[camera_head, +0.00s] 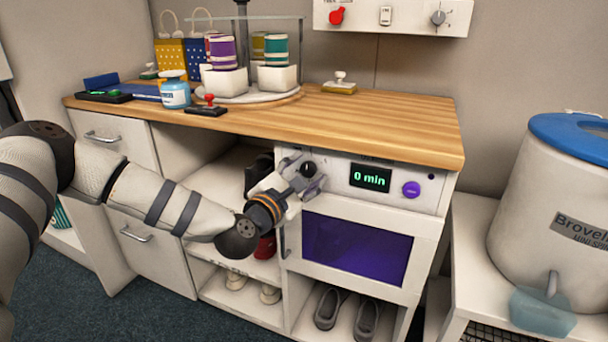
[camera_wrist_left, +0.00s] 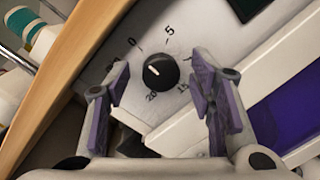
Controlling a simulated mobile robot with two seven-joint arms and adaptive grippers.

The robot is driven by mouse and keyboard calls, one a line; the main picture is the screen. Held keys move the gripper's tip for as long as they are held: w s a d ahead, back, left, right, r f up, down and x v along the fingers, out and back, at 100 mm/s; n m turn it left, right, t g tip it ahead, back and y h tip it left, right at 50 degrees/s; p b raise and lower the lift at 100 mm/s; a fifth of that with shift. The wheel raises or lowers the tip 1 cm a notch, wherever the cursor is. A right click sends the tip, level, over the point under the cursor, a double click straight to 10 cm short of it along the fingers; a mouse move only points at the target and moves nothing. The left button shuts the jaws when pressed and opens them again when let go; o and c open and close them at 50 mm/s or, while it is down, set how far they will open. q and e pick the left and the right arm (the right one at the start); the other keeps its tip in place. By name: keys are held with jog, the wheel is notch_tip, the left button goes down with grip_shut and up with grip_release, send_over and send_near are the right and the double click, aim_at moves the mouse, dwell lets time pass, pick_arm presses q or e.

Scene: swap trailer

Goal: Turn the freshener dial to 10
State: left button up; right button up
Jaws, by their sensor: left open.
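The freshener dial (camera_wrist_left: 160,72) is a round black knob on the white front panel, with printed numbers around it. 0, 5, 15 and 20 can be read in part; a finger hides some of the scale. Its white mark lies on the side toward the 0. In the head view the dial (camera_head: 307,169) shows beside my fingertips. The display (camera_head: 370,177) reads "0 min" in green. My left gripper (camera_head: 303,182) is open in front of the panel. In the wrist view its two fingers (camera_wrist_left: 164,100) stand apart on either side of the dial, with no clear contact.
A purple button (camera_head: 411,189) is right of the display, above a purple-windowed door (camera_head: 357,250). The wooden countertop (camera_head: 390,122) overhangs the panel and carries several items on its left. A white tub (camera_head: 540,185) with a blue lid stands at right.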

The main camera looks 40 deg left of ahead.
pick_arm(q)
jog(key=shift+c, duration=0.4)
jog(key=c, duration=1.1)
